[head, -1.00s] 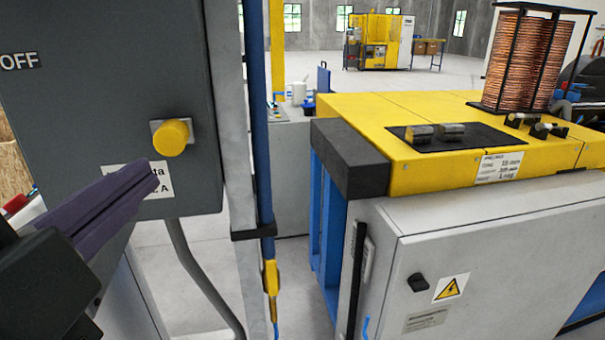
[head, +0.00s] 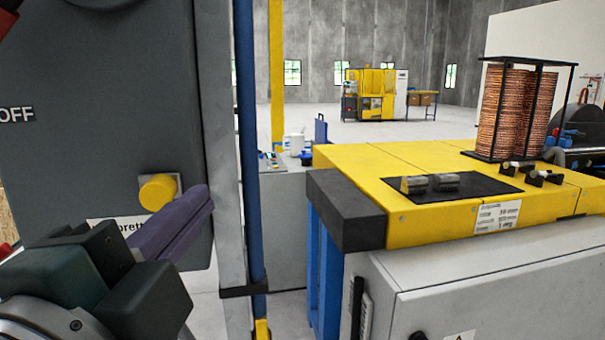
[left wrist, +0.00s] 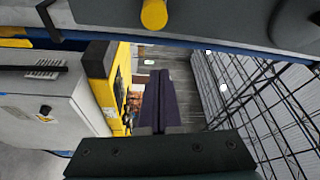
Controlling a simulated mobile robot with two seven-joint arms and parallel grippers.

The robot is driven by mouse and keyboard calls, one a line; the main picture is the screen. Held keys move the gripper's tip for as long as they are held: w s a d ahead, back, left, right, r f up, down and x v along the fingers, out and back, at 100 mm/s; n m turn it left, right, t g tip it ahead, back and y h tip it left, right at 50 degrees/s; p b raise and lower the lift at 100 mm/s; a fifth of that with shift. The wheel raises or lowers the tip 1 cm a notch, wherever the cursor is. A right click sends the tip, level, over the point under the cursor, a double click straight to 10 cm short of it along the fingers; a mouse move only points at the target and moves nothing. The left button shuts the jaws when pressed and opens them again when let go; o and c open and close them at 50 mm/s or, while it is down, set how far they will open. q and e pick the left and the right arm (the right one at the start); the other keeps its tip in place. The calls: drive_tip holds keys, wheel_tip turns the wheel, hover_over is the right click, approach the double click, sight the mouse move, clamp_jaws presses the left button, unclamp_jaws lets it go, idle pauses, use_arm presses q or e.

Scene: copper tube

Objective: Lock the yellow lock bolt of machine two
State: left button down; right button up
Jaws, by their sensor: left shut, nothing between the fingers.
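The yellow lock bolt (head: 159,191) sticks out from the front of a grey electrical box (head: 120,110) at the left of the head view. It also shows at the top of the left wrist view (left wrist: 154,14). My left gripper (head: 202,205) has purple fingers pressed together with nothing between them. In the head view its tips lie just right of and a little below the bolt. In the left wrist view the fingers (left wrist: 158,85) point below the bolt, apart from it. A white label below the bolt is partly covered by the gripper. My right gripper is not in view.
A grey post with a blue pipe (head: 247,150) stands right of the box. A yellow-topped machine (head: 370,165) with a grey cabinet (head: 480,290) fills the right side, with copper coils (head: 515,110) on it. Open floor lies at the back.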

sight(173, 198)
use_arm(q)
drive_tip(key=w+p, duration=0.1)
drive_tip(key=w, duration=0.5)
drive_tip(key=shift+s+a+f+p, duration=0.15)
drive_tip(key=shift+s+a+p, duration=0.3)
drive_tip(key=shift+a, duration=0.45)
drive_tip(key=shift+s+a+f+p, duration=0.15)
drive_tip(key=shift+s+a+p, duration=0.25)
drive_tip(key=shift+a, duration=0.45)
drive_tip(key=shift+s+a+p, duration=0.1)
drive_tip(key=shift+s+a, duration=0.1)
drive_tip(key=shift+a, duration=0.45)
drive_tip(key=shift+s+a+p, duration=0.15)
drive_tip(key=shift+s+a, duration=0.1)
drive_tip(key=shift+a, duration=0.4)
drive_tip(key=shift+s+a+p, duration=0.1)
drive_tip(key=shift+s+a, duration=0.1)
drive_tip(key=shift+a, duration=0.45)
